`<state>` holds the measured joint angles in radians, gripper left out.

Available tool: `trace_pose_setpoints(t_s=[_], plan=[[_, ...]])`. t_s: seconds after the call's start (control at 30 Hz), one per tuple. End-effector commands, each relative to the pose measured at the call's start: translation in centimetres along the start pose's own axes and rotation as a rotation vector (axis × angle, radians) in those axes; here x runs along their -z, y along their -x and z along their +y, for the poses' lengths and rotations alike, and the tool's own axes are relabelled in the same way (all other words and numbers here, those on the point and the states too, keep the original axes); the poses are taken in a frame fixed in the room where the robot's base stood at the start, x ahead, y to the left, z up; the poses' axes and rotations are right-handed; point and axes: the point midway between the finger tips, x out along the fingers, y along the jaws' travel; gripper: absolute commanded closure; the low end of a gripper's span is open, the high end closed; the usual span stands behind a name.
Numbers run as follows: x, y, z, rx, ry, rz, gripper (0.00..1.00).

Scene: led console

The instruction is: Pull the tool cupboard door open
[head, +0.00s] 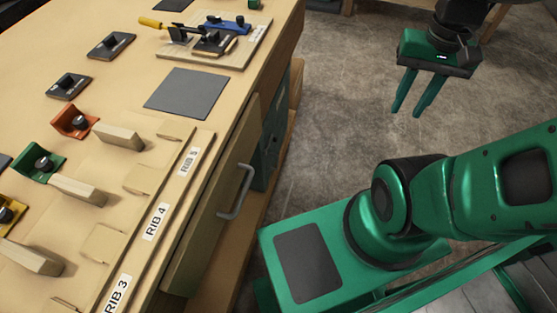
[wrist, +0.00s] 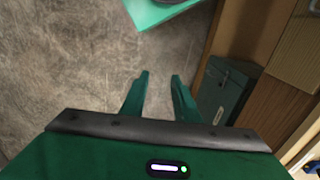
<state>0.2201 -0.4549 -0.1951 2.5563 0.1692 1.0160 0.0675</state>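The cupboard door (head: 212,205) is an olive-tan panel on the bench's right side in the head view. A grey bar handle (head: 237,192) stands out from its face. I cannot tell whether the door is fully shut or slightly ajar. My gripper (head: 407,113) hangs over the floor at the upper right, well apart from the handle. Its two green fingers point down, spread with an empty gap between them. The fingers also show in the wrist view (wrist: 160,76), above bare floor. The handle is not clearly visible in the wrist view.
A dark green box (wrist: 222,92) stands beside the wooden bench side in the wrist view. The bench top (head: 225,115) carries labelled ribs, wooden blocks, coloured knob holders and a clamp board (head: 222,42). Grey floor (head: 325,110) lies clear between bench and gripper.

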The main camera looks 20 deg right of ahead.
Motion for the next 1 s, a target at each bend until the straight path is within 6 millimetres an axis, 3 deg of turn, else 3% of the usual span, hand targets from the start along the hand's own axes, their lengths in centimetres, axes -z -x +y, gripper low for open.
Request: trace_pose_setpoints(t_s=[0.27,0.47,0.7,1.0], plan=[[6.8,-3.9,-3.9,-0.034,-0.16,0.016,0.72],[11.5,-8.4,-7.1,-0.023,-0.294,0.026,0.72],[15.7,-15.2,-11.4,0.02,-0.467,0.013,0.72],[18.2,-25.3,-17.2,0.104,-0.715,-0.049,0.72]])
